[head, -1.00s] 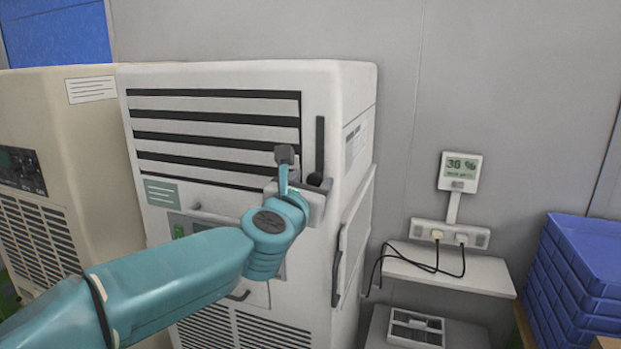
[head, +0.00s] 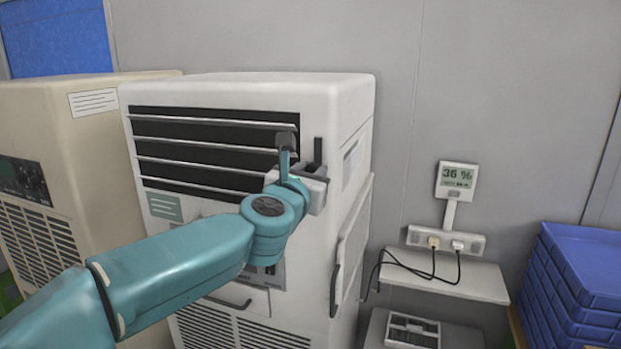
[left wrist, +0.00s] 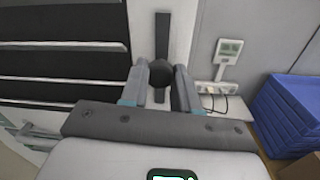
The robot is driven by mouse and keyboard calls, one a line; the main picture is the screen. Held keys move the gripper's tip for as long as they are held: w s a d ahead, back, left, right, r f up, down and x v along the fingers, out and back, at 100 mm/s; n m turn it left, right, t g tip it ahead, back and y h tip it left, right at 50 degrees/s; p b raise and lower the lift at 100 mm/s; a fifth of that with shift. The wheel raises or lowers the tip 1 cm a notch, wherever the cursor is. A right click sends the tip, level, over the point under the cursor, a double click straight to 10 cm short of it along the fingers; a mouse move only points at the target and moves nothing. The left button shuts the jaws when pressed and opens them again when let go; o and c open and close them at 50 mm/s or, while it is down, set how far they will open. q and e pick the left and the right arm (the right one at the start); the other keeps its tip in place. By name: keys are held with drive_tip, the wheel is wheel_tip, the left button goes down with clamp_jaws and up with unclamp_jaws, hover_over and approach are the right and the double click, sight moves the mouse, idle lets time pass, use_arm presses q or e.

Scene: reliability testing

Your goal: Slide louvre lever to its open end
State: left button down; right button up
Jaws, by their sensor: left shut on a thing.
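The white cabinet's louvre (head: 212,124) shows thin, tilted slats with wide dark gaps. The lever's dark upright slot (head: 318,150) is on the cabinet front, right of the louvre. In the left wrist view, the round black lever knob (left wrist: 161,73) sits in that slot (left wrist: 162,30), with slot showing both above and below it. My left gripper (head: 301,157) is shut on the knob, one finger on each side, as the left wrist view shows (left wrist: 161,82). In the head view the gripper mostly hides the knob. My right gripper is not in view.
A beige cabinet (head: 100,140) stands close on the left. To the right are a wall meter reading 36 % (head: 457,180), a power strip (head: 445,240) with cables above a small shelf (head: 465,280), and stacked blue crates (head: 575,280). The wall beside the cabinet's upper right is bare.

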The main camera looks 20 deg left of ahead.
sight(318, 150)
use_arm(q)
wheel_tip(318, 150, up, 3)
drive_tip(key=shift+r+p, duration=0.15)
drive_tip(key=shift+p, duration=0.55)
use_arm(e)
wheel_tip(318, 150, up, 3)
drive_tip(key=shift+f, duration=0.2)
use_arm(q)
drive_tip(key=c, duration=0.8)
unclamp_jaws()
drive_tip(key=shift+s, duration=0.3)
drive_tip(key=s+b, duration=0.3)
drive_tip(key=s, duration=1.2)
drive_tip(key=shift+s+d, duration=0.15)
drive_tip(key=shift+s, duration=0.25)
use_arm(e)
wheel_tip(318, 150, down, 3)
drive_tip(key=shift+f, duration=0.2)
